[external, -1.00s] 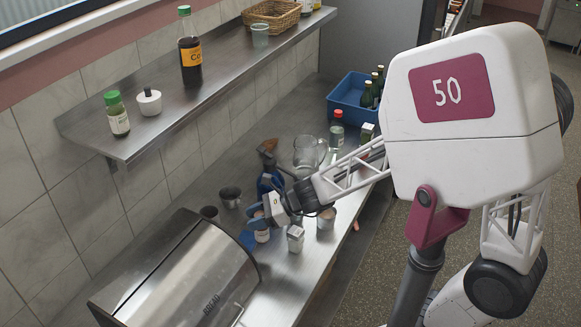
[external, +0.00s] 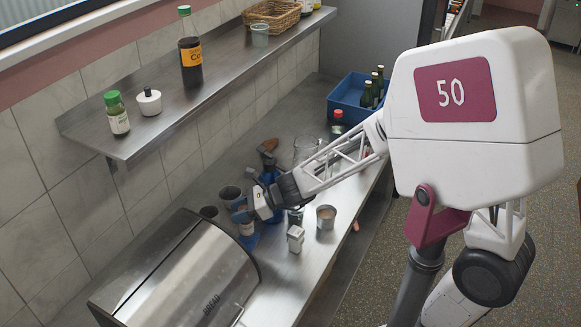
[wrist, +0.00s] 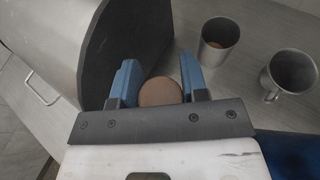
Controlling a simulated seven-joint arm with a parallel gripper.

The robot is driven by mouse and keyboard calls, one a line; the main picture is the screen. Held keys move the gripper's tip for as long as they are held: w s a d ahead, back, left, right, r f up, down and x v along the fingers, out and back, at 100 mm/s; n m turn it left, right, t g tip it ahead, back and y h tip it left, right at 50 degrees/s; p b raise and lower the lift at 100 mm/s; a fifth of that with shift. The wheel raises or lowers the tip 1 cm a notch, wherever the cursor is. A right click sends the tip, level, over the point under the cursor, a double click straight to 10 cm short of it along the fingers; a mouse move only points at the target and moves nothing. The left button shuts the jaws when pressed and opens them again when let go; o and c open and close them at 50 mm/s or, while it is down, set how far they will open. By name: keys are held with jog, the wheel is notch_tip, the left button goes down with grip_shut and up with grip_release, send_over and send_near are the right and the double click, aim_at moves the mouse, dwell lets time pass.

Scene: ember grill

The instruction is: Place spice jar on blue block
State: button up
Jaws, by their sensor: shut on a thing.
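The spice jar (external: 247,229), with a pale label, is between the blue fingers of my gripper (external: 242,214) in the external view. Its round brown lid (wrist: 160,92) shows between the fingertips in the wrist view (wrist: 158,85). My gripper is shut on the jar from above. I cannot tell whether the jar's base touches the block.
The steel bread box (external: 185,270) stands close at the left front. Two metal cups (external: 231,195) (external: 208,212) stand behind the jar.

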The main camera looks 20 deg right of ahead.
jog(key=shift+w+a, duration=0.25)
jog(key=shift+f, duration=1.8)
jog(key=shift+f, duration=0.15)
jog(key=o, duration=1)
jog(key=shift+r, duration=0.2)
jog(key=shift+v, duration=6)
